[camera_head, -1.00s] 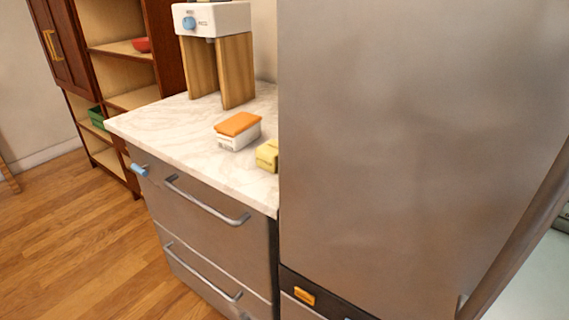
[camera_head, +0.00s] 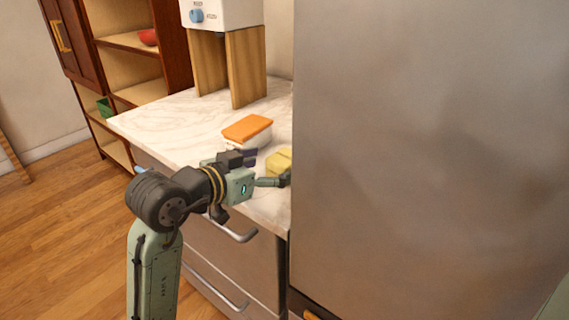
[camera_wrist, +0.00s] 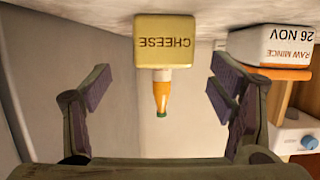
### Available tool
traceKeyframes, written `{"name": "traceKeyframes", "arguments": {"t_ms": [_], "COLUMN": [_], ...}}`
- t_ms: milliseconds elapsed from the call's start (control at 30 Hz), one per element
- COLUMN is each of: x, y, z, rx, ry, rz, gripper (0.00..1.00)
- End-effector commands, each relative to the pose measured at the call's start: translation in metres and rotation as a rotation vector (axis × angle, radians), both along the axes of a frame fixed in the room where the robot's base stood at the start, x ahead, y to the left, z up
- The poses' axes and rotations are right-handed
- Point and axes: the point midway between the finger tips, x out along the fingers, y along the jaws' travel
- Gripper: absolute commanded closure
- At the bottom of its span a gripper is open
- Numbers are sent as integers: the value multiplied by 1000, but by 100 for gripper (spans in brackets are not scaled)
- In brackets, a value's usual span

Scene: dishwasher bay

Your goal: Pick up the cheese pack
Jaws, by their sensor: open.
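The cheese pack (camera_head: 280,160) is a small yellow block on the marble counter, close to the tall steel side panel. In the wrist view, which is upside down, the cheese pack (camera_wrist: 166,40) shows its end labelled CHEESE, between and ahead of the fingers. My gripper (camera_head: 268,169) is at the counter's front edge, its fingers open and pointing at the pack. In the wrist view my gripper (camera_wrist: 162,95) has its two fingers wide apart with nothing between them. The pack's far side is hidden.
A RAW MINCE pack (camera_wrist: 278,46) with an orange top (camera_head: 247,128) sits left of the cheese. A tall steel panel (camera_head: 430,150) closes off the right. An orange bottle-like thing (camera_wrist: 161,97) shows beyond the cheese. A wooden-legged appliance (camera_head: 225,15) stands at the back.

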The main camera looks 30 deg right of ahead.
Motion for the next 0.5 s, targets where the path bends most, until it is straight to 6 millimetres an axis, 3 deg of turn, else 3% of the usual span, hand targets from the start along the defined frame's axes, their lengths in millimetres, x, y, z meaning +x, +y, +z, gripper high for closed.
{"name": "traceKeyframes", "arguments": {"t_ms": [500], "x": [20], "y": [-53], "z": [-11], "rx": [-1], "ry": [-1], "rz": [1], "gripper": [23]}}
